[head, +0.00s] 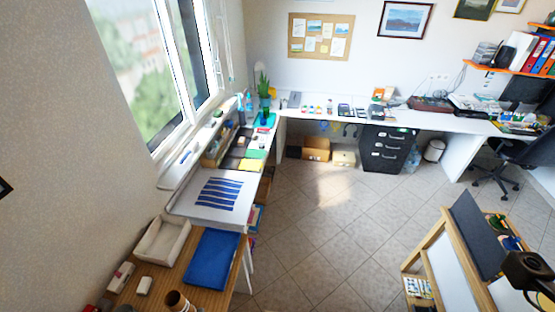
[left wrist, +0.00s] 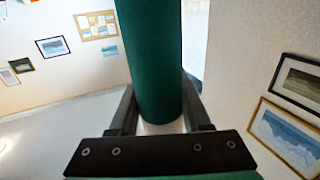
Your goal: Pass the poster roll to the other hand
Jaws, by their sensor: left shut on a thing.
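The poster roll (left wrist: 153,55) is a dark green cylinder in the left wrist view. It runs from the top edge down between my left gripper's fingers, and its top end is out of the picture. A pale part shows at its lower end, between the fingers. My left gripper (left wrist: 160,108) is shut on the roll, with one dark finger on each side of it. I cannot make out the roll or my left gripper in the head view. My right gripper is in neither view.
A wooden table (head: 205,275) at the lower left holds a white tray (head: 155,262), a blue folder (head: 212,258) and a brown round container (head: 178,302). A white desk (head: 345,116) lines the back wall. An easel-like stand (head: 445,262) is at the lower right. The tiled floor (head: 325,235) between is clear.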

